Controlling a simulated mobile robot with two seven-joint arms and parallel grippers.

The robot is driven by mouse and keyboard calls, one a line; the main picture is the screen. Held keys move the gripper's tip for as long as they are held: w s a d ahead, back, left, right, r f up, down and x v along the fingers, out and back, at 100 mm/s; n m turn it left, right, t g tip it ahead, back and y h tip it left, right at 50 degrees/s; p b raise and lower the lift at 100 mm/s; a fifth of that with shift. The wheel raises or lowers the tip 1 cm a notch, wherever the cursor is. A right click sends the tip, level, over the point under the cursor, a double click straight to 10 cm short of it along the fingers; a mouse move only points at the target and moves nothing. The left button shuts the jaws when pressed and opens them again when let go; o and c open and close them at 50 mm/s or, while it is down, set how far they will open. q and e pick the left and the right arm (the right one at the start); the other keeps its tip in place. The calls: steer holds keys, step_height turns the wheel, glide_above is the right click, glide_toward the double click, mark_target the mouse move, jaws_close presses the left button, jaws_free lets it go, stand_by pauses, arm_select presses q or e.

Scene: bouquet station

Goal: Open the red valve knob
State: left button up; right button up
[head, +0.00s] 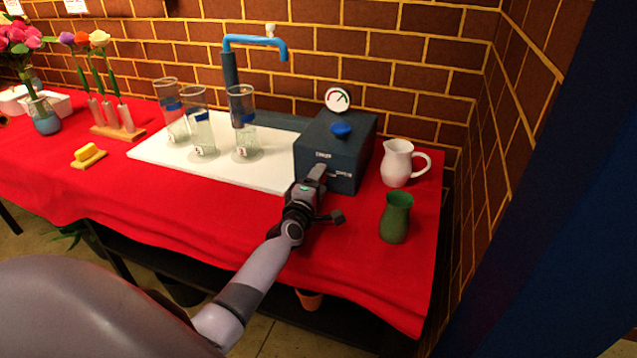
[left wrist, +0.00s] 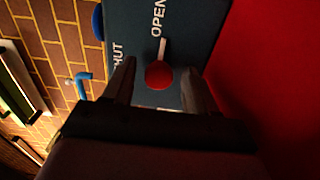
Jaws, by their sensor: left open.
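The red valve knob (left wrist: 158,75) is on the front face of a dark blue-grey box (head: 358,142). In the left wrist view a pale pointer runs from the knob toward the word OPEN; the word SHUT is off to the left. My left gripper (head: 328,192) is at the box's front, and its fingers hide the knob in the head view. In the left wrist view the gripper (left wrist: 157,70) is open, with one finger on each side of the knob; I cannot tell whether either touches it. My right gripper is not in view.
A blue knob (head: 341,130) and a gauge (head: 337,99) top the box. A white pitcher (head: 397,164) and a green vase (head: 395,217) stand to the right. Several glass cylinders (head: 243,130) stand on a white board (head: 150,150) to the left, under a blue spout (head: 255,40).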

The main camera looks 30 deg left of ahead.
arm_select(q)
steer(key=shift+s, duration=0.1)
steer(key=shift+p+v, duration=0.8)
steer(key=shift+v, duration=2.7)
